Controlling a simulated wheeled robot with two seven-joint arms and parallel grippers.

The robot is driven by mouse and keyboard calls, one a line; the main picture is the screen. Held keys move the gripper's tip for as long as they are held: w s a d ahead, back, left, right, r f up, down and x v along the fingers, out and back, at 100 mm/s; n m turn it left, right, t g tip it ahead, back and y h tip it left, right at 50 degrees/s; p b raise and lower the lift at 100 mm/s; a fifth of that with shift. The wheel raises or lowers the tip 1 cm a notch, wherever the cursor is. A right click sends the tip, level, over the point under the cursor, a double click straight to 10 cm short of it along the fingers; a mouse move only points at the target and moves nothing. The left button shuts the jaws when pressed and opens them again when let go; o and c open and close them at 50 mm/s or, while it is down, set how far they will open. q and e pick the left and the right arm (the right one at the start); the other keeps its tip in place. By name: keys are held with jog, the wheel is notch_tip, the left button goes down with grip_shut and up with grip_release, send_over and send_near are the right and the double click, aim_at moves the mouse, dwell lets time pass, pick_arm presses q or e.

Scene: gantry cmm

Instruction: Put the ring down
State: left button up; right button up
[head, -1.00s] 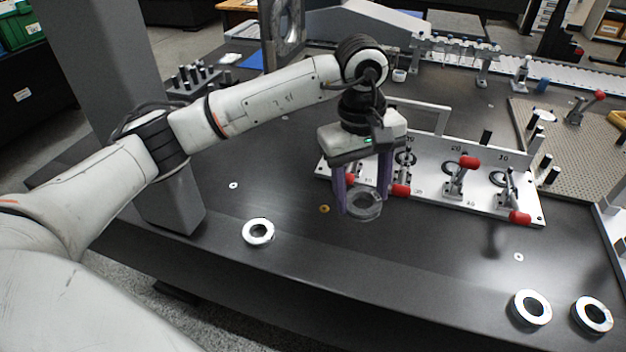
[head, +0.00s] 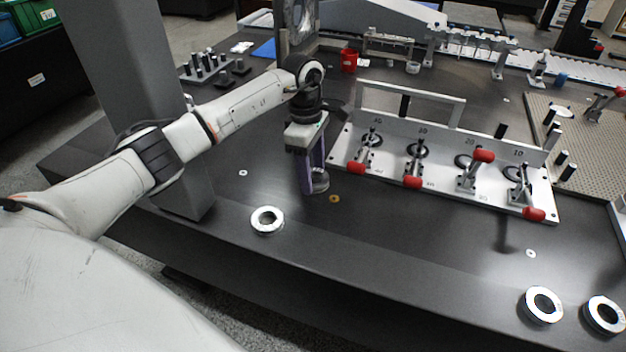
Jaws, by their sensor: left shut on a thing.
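My left gripper (head: 314,182) points down over the dark table, left of the clamp fixture. Its purple fingers are shut on a grey metal ring (head: 321,183), partly hidden by a finger. The ring is at or just above the table top; I cannot tell whether it touches. A white ring (head: 267,220) lies flat on the table near the front edge, left of and nearer than the gripper. Two more rings, one (head: 542,305) and another (head: 605,315), lie at the front right. My right gripper is not in view.
A clamp fixture (head: 440,178) with red-tipped handles and a raised frame stands right of the gripper. A small brass disc (head: 334,199) lies close to the held ring. A grey column (head: 135,90) rises at left. The front middle of the dark table (head: 420,245) is clear.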

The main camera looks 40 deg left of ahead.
pick_arm(q)
jog(key=shift+f, duration=1.45)
jog(key=shift+f, duration=0.1)
jog(key=o, duration=1.1)
jog(key=shift+f, duration=0.15)
jog(key=shift+c, duration=0.2)
jog(key=o, duration=0.4)
jog(key=shift+o, duration=0.2)
jog(key=shift+r, duration=0.2)
